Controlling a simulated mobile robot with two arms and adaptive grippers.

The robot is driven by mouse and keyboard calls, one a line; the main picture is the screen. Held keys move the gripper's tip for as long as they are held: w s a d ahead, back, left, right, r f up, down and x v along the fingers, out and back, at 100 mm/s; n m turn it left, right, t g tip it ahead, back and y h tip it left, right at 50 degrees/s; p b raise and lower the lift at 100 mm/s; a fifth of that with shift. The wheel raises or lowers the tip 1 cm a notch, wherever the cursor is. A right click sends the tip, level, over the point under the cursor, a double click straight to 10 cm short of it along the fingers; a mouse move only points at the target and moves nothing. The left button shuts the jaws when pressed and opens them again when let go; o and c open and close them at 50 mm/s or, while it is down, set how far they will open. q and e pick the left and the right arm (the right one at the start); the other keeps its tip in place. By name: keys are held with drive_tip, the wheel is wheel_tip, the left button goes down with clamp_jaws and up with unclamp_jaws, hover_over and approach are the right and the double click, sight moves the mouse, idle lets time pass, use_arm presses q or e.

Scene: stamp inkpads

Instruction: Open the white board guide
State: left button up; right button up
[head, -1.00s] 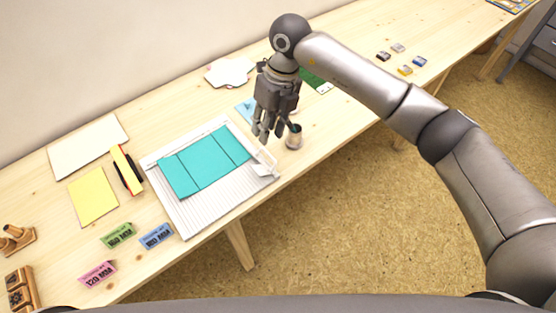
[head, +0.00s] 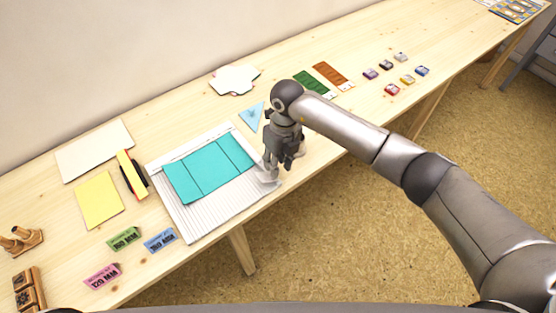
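The white grooved board (head: 215,213) lies flat on the wooden table, with a folded teal sheet (head: 210,168) on top of it. The white guide (head: 266,182) is at the board's right corner, partly covered by my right gripper. My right gripper (head: 279,169) points down at that corner, its fingers over or beside the guide. I cannot tell whether the fingers touch it or how far apart they are. My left gripper is out of view.
A blue triangle (head: 252,117) lies behind my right gripper. Yellow paper (head: 99,201) is at left. Several small inkpads (head: 391,89) lie at the far right.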

drive_tip(key=shift+c, duration=0.4)
clamp_jaws()
